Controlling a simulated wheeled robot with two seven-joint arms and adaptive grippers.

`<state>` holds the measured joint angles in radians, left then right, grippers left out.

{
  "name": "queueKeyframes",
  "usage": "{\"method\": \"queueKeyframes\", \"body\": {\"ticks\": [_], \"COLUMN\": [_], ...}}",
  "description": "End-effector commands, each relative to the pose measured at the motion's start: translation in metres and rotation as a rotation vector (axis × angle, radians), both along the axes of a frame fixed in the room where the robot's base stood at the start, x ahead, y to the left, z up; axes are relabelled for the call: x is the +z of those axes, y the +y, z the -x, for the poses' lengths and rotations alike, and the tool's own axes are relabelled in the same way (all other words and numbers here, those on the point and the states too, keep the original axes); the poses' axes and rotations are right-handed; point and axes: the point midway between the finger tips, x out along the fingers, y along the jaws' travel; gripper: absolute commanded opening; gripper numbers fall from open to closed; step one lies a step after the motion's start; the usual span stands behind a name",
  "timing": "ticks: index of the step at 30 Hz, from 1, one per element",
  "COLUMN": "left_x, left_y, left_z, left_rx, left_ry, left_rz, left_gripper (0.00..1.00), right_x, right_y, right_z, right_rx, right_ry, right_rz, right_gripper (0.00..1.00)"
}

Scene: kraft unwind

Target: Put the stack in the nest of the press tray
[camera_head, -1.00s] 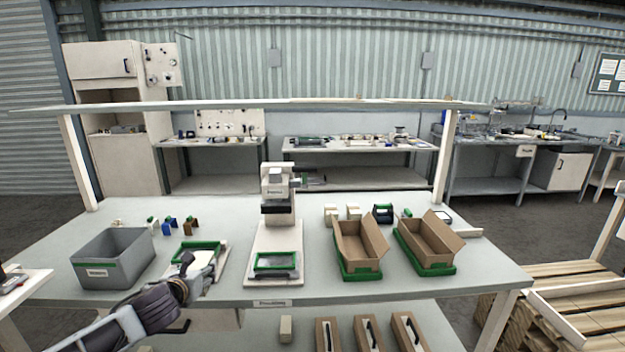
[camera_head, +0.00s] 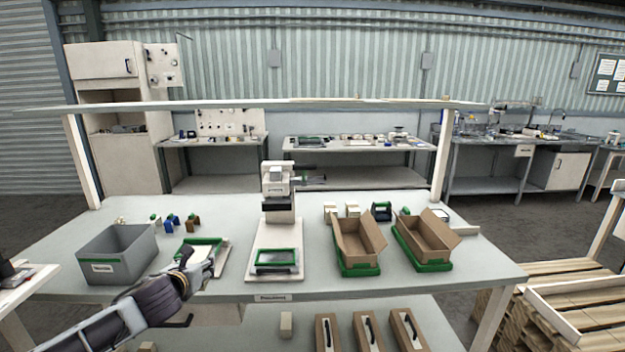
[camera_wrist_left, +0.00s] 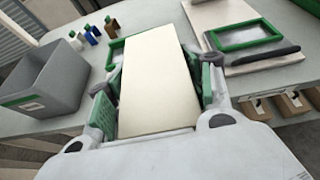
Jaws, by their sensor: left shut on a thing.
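My left gripper (camera_wrist_left: 155,100) is shut on a cream, block-like stack (camera_wrist_left: 158,82), which fills the space between its fingers in the left wrist view. In the head view the gripper (camera_head: 192,268) is over the front left of the table, by a green-framed tray (camera_head: 204,240). The gripper partly hides the stack there. The press (camera_head: 278,195) stands mid-table. Its press tray (camera_head: 276,258) is a green-rimmed frame on the white base, to the right of my gripper; it also shows in the left wrist view (camera_wrist_left: 243,36). My right gripper is not in view.
A grey bin (camera_head: 118,256) stands left of my gripper. Several small coloured pieces (camera_head: 172,224) sit behind it. Two open cardboard boxes in green trays (camera_head: 358,268) (camera_head: 428,262) stand right of the press. A dark handle (camera_wrist_left: 262,62) lies along the press tray's near edge.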

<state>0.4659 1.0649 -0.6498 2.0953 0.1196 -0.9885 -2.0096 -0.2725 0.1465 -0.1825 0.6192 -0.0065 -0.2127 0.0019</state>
Motion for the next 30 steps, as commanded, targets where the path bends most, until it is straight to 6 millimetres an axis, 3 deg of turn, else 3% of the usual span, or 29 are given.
{"method": "queueKeyframes", "body": {"ticks": [10, 21, 30], "left_x": [0.025, 0.049, 0.041], "left_y": [0.0, -0.012, -0.03], "left_z": [-0.003, -0.001, 0.011], "left_rx": [0.005, -0.009, -0.032], "left_ry": [-0.004, -0.004, 0.0], "left_rz": [0.0, 0.0, 0.0], "left_gripper": [0.25, 0.25, 0.25], "right_x": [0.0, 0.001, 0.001], "right_y": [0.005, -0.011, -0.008], "right_z": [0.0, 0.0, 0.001], "right_rx": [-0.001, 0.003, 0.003], "right_ry": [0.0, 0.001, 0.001], "right_rz": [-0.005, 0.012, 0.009], "right_gripper": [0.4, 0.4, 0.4]}}
